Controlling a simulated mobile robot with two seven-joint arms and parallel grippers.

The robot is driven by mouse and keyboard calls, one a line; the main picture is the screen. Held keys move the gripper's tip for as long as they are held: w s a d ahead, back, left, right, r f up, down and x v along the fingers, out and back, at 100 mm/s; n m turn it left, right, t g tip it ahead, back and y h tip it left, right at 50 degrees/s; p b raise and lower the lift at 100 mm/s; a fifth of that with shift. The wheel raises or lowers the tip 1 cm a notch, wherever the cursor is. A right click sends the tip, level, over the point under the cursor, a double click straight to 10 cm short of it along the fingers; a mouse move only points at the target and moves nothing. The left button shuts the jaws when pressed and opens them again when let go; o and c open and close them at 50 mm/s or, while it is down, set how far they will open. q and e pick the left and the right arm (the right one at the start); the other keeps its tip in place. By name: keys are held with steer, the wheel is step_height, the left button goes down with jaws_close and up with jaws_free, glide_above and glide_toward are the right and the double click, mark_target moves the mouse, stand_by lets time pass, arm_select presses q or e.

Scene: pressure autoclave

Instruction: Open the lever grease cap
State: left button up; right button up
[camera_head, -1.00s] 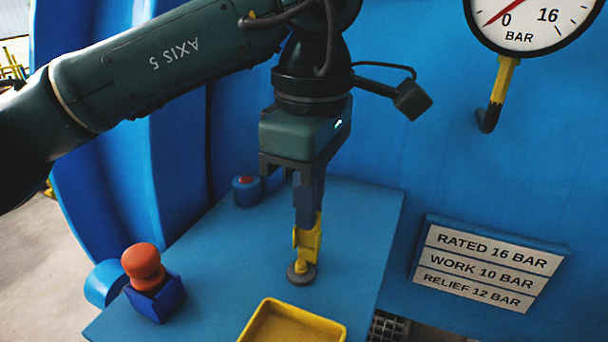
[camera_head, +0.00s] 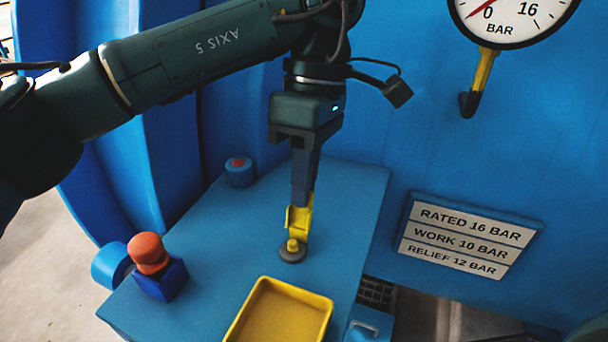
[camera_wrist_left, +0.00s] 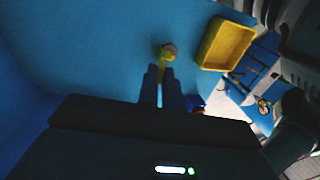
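The grease cap shows as a yellow lever (camera_head: 298,217) above a small yellow fitting with a round grey base (camera_head: 292,254) on the blue shelf. The lever stands nearly upright. My left gripper (camera_head: 301,198) points down from above, its dark fingers at the lever's upper part. In the left wrist view, the two fingers (camera_wrist_left: 160,88) sit close on both sides of a yellow strip of the lever, and the round cap (camera_wrist_left: 168,51) shows just beyond the tips. The fingers hide part of the lever. My right gripper is not seen.
A yellow tray (camera_head: 319,303) lies in front of the cap on the blue shelf (camera_head: 215,265). A red-orange knob on a dark blue block (camera_head: 163,279) stands at left. A small red-topped button (camera_head: 239,171) is behind. A gauge (camera_head: 512,12) and rating plate (camera_head: 466,239) are at right.

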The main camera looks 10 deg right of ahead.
arm_select(q)
steer(key=o, duration=0.5)
steer(key=shift+c, duration=0.2)
steer(key=v, duration=1.3)
steer(key=shift+o, duration=0.3)
steer(key=shift+r, duration=0.15)
